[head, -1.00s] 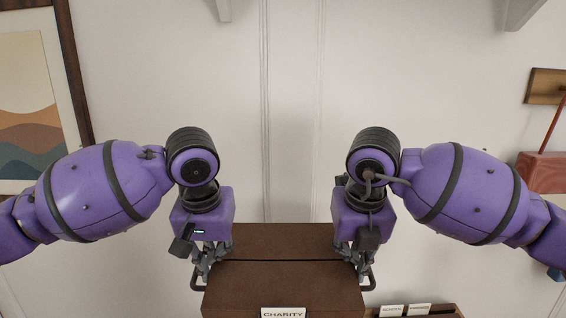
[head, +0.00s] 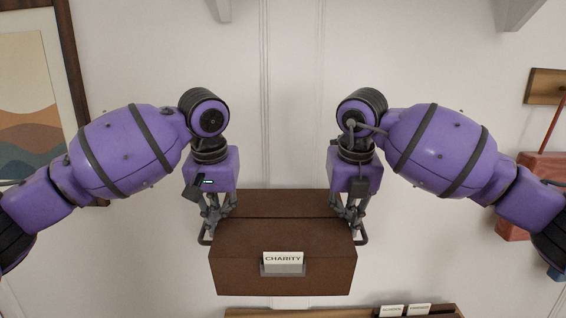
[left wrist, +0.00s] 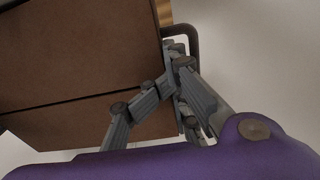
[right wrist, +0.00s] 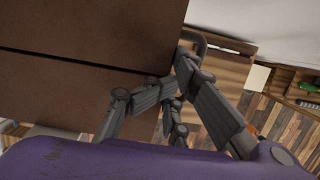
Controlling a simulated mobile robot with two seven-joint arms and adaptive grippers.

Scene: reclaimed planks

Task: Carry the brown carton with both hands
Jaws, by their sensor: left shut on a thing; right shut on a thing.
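The brown carton (head: 284,240) is in the middle of the head view, with a white "CHARITY" label (head: 283,258) on its front and a dark seam across its top. It looks level. My left gripper (head: 211,232) is shut on the carton's left side, by the handle there; the left wrist view shows its fingers (left wrist: 170,88) at the carton's edge. My right gripper (head: 357,232) is shut on the right side in the same way; the right wrist view shows its fingers (right wrist: 175,85) there. The exact grip on each handle is partly hidden by the fingers.
Below the carton is a wooden tray or shelf (head: 240,313) with small white labels (head: 405,309) at its right. A pale wall stands behind. A framed picture (head: 35,95) hangs at left, and a reddish object (head: 530,185) hangs at right.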

